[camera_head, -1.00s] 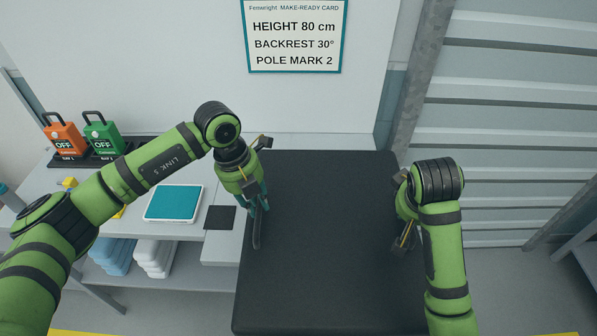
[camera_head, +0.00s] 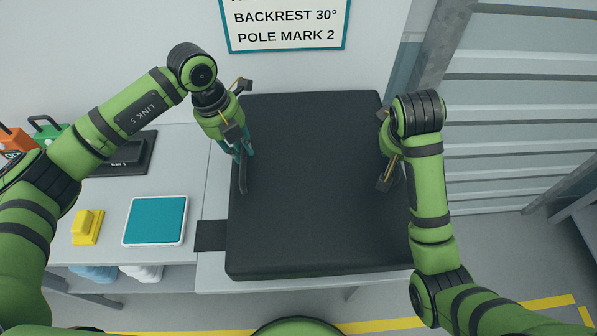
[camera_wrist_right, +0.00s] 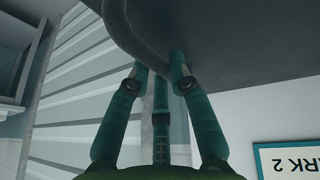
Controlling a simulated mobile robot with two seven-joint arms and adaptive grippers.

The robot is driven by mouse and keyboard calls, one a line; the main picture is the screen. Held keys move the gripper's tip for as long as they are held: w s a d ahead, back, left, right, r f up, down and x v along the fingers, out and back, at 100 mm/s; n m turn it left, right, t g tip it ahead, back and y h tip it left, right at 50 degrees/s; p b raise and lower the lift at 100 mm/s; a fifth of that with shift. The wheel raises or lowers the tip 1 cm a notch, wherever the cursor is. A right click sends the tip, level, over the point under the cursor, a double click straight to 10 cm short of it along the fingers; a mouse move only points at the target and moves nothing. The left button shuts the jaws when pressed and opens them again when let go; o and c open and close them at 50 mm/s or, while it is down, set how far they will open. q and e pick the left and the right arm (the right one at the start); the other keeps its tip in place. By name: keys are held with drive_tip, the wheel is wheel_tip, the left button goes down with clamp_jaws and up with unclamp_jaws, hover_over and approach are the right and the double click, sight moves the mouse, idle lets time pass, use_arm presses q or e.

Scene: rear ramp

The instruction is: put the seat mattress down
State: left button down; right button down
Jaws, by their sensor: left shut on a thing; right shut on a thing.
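The seat mattress (camera_head: 310,225) is a flat black slab over the right part of the light grey bench in the head view. My left gripper (camera_head: 243,172) is shut on its left edge. My right gripper (camera_head: 387,178) is shut on its right edge, partly hidden behind its own wrist. In the right wrist view, the teal fingers (camera_wrist_right: 160,75) meet the dark mattress (camera_wrist_right: 225,30) at its edge. The mattress looks level. I cannot tell whether its underside touches the bench or hangs just above it.
The bench (camera_head: 190,170) carries a teal-topped white tray (camera_head: 155,220), a yellow block (camera_head: 87,227) and a black stand (camera_head: 125,155). A dark square (camera_head: 210,236) shows beside the mattress. A card (camera_head: 285,25) hangs on the back wall; a ribbed shutter (camera_head: 520,120) stands right.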

use_arm(q)
drive_tip(key=shift+w+a+r, duration=0.15)
drive_tip(key=shift+w, duration=0.25)
use_arm(e)
drive_tip(key=shift+w+r, duration=0.15)
drive_tip(key=shift+w, duration=0.2)
use_arm(q)
drive_tip(key=shift+s+r, duration=0.15)
drive_tip(key=shift+s, duration=0.2)
use_arm(e)
drive_tip(key=shift+s+d+r, duration=0.1)
drive_tip(key=shift+s+r, duration=0.05)
drive_tip(key=shift+s, duration=0.2)
